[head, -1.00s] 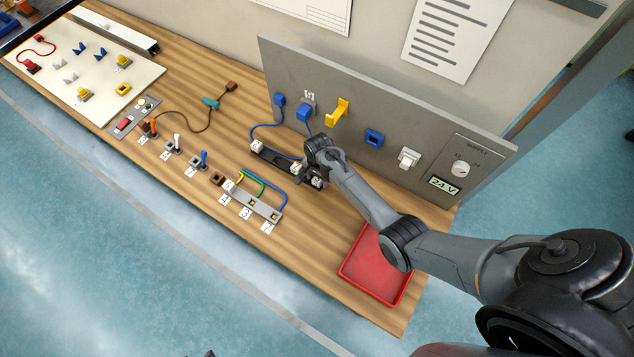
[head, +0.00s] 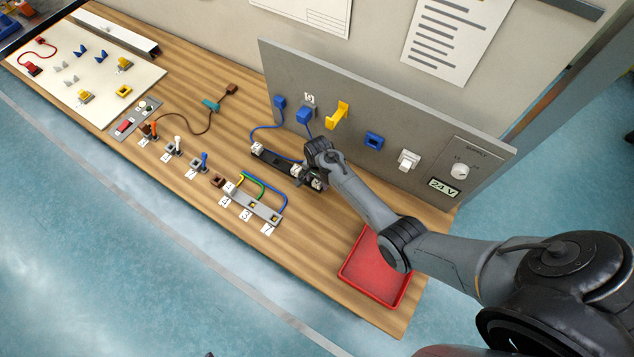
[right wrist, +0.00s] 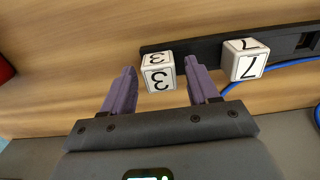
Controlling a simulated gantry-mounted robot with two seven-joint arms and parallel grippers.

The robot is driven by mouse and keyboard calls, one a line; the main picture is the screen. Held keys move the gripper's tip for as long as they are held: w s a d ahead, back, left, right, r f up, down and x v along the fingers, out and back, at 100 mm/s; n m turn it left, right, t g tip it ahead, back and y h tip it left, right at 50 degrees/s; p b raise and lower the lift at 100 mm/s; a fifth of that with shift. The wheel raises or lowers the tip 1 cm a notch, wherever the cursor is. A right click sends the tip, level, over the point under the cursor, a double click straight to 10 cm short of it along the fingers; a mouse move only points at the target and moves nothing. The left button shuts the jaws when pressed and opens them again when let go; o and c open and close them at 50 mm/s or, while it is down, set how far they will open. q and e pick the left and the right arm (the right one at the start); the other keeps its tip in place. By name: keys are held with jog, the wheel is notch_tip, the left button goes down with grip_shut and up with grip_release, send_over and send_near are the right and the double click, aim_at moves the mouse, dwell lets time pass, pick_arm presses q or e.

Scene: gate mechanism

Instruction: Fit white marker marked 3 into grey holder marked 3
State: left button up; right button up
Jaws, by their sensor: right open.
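The white marker marked 3 (right wrist: 157,72) sits at the end of a black rail (right wrist: 207,51) in the right wrist view. It also shows in the head view (head: 316,184), partly beside my gripper. My right gripper (right wrist: 160,82) is open, with one finger on each side of this marker and a gap at both sides. The grey holder (head: 262,210) lies nearer the table's front edge, with label cards in front; the card marked 3 (head: 245,215) is the middle one. My left gripper is not in view.
A white marker marked 7 (right wrist: 245,60) sits on the same rail, close beside the 3. Blue wires run near the rail. A grey upright panel (head: 400,135) stands behind. A red tray (head: 365,285) lies to the right, with clear wood between it and the holder.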

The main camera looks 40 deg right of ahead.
jog(key=c, duration=1.1)
jog(key=shift+o, duration=0.2)
jog(key=shift+r, duration=0.15)
jog(key=shift+r+p, duration=0.25)
jog(key=shift+p, duration=0.2)
jog(key=shift+r+p, duration=2.4)
jog(key=shift+p, duration=0.15)
jog(key=shift+r, duration=0.1)
